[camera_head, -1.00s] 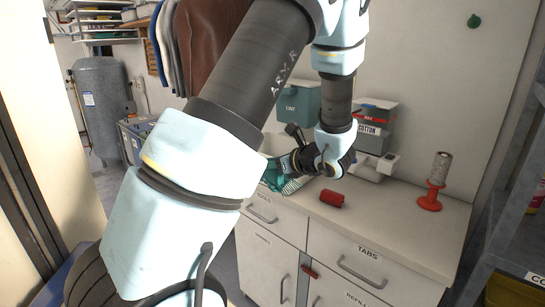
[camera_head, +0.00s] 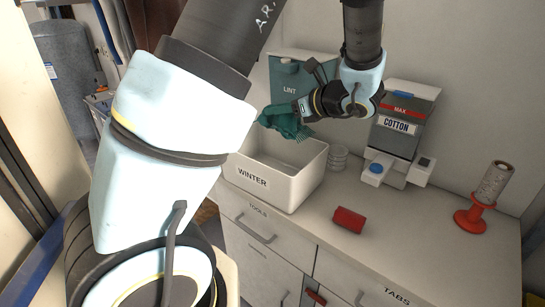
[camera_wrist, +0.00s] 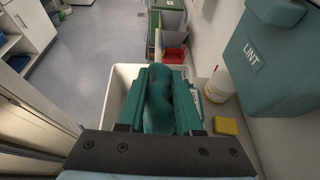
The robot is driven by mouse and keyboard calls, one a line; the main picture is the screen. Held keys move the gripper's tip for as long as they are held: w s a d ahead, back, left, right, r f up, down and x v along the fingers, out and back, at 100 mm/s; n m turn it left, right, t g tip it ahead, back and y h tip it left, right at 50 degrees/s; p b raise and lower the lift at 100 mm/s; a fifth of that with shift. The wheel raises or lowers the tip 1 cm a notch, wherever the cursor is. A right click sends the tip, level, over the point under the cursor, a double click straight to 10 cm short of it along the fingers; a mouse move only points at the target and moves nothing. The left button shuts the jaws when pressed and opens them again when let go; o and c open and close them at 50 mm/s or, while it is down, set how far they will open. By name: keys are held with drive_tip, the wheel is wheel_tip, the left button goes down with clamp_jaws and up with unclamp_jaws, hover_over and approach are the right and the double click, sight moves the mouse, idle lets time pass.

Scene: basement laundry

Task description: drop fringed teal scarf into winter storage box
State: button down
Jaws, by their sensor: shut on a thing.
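The fringed teal scarf (camera_head: 284,122) hangs bunched from my gripper (camera_head: 304,108), which is shut on it. The white winter storage box (camera_head: 290,188), labelled WINTER, stands open on the counter. The scarf is above the back part of the box's opening, apart from its floor as far as I can see. In the wrist view the scarf (camera_wrist: 158,108) lies between the fingers of my gripper (camera_wrist: 160,88), with the box's white rim (camera_wrist: 122,72) behind and below it. The scarf hides much of the box's inside there.
A teal LINT bin (camera_head: 290,82) is on the wall behind the box. A yellow block (camera_wrist: 225,126) shows beside the box in the wrist view.

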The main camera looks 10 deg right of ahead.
drive_tip(key=shift+f+b, duration=2.55)
drive_tip(key=shift+f, duration=0.45)
drive_tip(key=c, duration=0.5)
unclamp_jaws()
drive_tip(key=b+v, duration=0.2)
drive_tip(key=v, duration=0.9)
drive_tip(key=shift+w, duration=0.1)
